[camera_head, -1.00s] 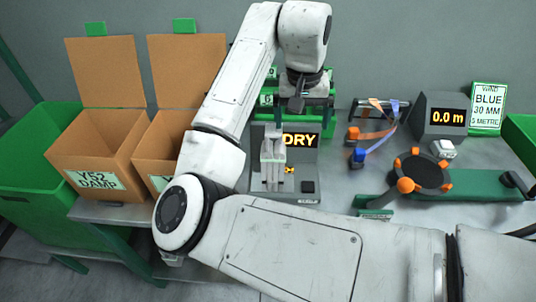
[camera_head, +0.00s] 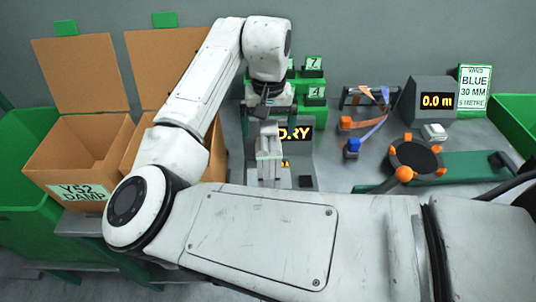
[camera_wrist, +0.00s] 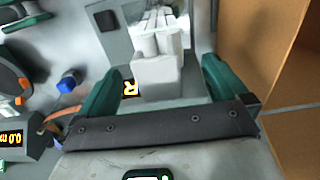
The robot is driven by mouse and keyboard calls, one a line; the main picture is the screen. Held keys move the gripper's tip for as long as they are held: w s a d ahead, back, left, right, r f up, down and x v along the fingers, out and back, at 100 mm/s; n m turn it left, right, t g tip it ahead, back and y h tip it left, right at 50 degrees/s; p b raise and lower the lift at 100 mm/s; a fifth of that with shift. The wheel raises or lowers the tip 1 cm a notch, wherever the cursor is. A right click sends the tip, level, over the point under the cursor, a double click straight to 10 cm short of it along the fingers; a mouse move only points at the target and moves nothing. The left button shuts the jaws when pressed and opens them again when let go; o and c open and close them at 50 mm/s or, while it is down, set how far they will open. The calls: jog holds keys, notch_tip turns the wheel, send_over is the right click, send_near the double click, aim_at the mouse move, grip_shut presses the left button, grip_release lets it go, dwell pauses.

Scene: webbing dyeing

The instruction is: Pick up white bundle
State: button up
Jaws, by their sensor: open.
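The white bundle (camera_head: 268,153) stands upright on the grey device with the "DRY" display (camera_head: 297,160), in the middle of the bench. My gripper (camera_wrist: 158,85) is open, with one finger to each side of the bundle and a visible gap at both sides.
A cardboard box labelled "Y52 DAMP" (camera_head: 78,192) and a second box (camera_head: 140,140) stand left. Green numbered holders (camera_head: 313,92) are behind. A round winder (camera_head: 414,160), orange and blue clips (camera_head: 352,146) and a "0.0 m" meter (camera_head: 436,101) are at right.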

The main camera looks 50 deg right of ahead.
aim_at(269, 144)
jog(key=shift+s+a+f, duration=0.15)
jog(key=shift+f, duration=2.15)
jog(key=shift+r, duration=0.1)
jog(key=c, duration=1.7)
